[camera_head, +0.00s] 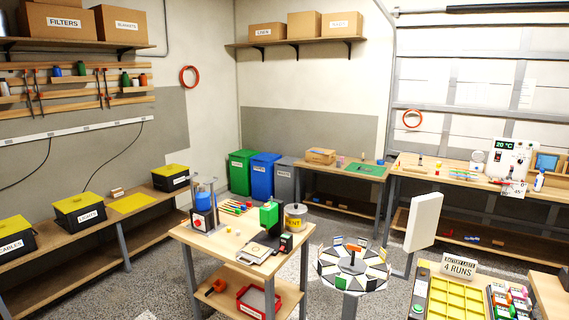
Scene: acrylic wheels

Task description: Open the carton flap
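A small brown carton (320,155) sits on the left part of the wooden table at the back, by the corner. It is far off and small, and I cannot tell how its flap stands. Other cartons are on the wall shelves: one marked FILTERS (57,22) and another beside it (121,24) at upper left, and several along the back shelf, such as the middle one (304,25). Neither of my grippers is in view.
A wooden table (215,246) with devices stands in the middle foreground. A round turntable (352,268) and a yellow compartment tray (455,300) are to its right. Green (241,172), blue (264,174) and grey bins stand behind. Speckled floor (150,275) is clear at left.

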